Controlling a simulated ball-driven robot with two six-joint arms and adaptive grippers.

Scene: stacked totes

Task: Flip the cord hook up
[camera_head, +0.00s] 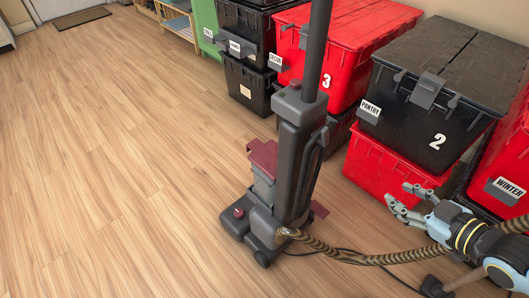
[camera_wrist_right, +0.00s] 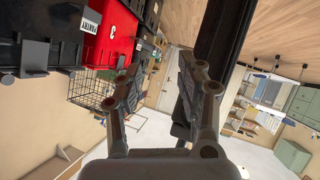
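A dark grey upright vacuum (camera_head: 292,160) stands on the wood floor in the head view, its black handle tube (camera_head: 318,50) rising out of the top of the picture. Dark red parts (camera_head: 263,154) stick out from its body. I cannot tell which small part is the cord hook. My right gripper (camera_head: 397,193) is at the right, pointing left toward the vacuum, with a gap between. In the right wrist view its two fingers (camera_wrist_right: 160,68) are apart with nothing between them. A dark upright shape (camera_wrist_right: 222,45), likely the vacuum, shows behind the right finger. My left gripper is out of view.
Stacked red totes (camera_head: 345,45) and black totes (camera_head: 440,75) stand behind and right of the vacuum. A striped hose (camera_head: 330,250) and a thin black cord (camera_head: 390,272) run on the right, near my right arm. The floor (camera_head: 110,170) on the left is clear.

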